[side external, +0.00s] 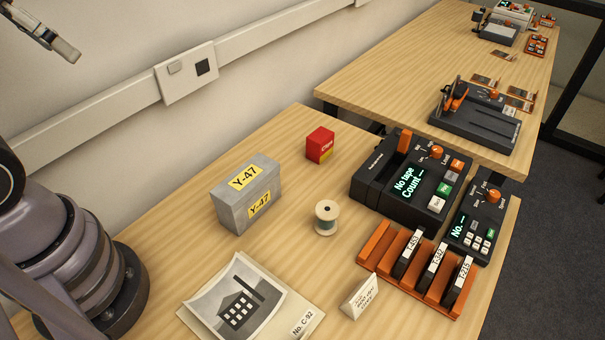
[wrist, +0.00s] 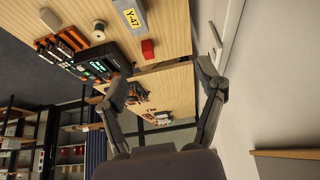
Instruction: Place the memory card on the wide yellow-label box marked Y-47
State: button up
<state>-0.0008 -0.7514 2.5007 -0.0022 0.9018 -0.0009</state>
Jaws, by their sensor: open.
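The grey box with yellow Y-47 labels (side external: 246,194) stands upright on the near table, near the wall. It also shows at the top of the wrist view (wrist: 130,17). No object is plainly marked as a memory card. A small folded white card with writing (side external: 360,296) stands at the front, right of a photo sheet; I cannot tell whether this is it. My gripper (wrist: 160,72) is open, with nothing between its fingers. It is high at the upper left of the side view (side external: 52,40), well away from the box and the card.
A photo sheet marked C-92 (side external: 247,304) lies at the front. A thread spool (side external: 326,217) and red box (side external: 320,145) stand beside the Y-47 box. To the right are a dark tape device (side external: 400,188), a keypad unit (side external: 474,225) and an orange rack (side external: 374,247) of labelled black cartridges.

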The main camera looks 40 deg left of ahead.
jog(key=w+d+f+g+h, duration=0.2)
jog(key=d+f+g+h, duration=0.4)
jog(key=d+f+g, duration=1.3)
jog(key=s+d+f+n+h, duration=0.2)
jog(key=s+d+f+n, duration=0.1)
jog(key=f, duration=0.3)
jog(key=s+d+f+n+h, duration=0.2)
jog(key=s+d+f+n, duration=0.1)
jog(key=f, duration=0.4)
jog(key=s+d+f+n+h, duration=0.2)
jog(key=s+d+f, duration=0.1)
jog(key=s+f, duration=0.2)
jog(key=shift+f+n+h, duration=0.3)
jog(key=shift+f+n, duration=0.1)
jog(key=shift+f, duration=0.3)
jog(key=shift+s+d+f, duration=0.1)
jog(key=shift+s, duration=0.15)
jog(key=shift+x, duration=2.2)
jog(key=c, duration=1.2)
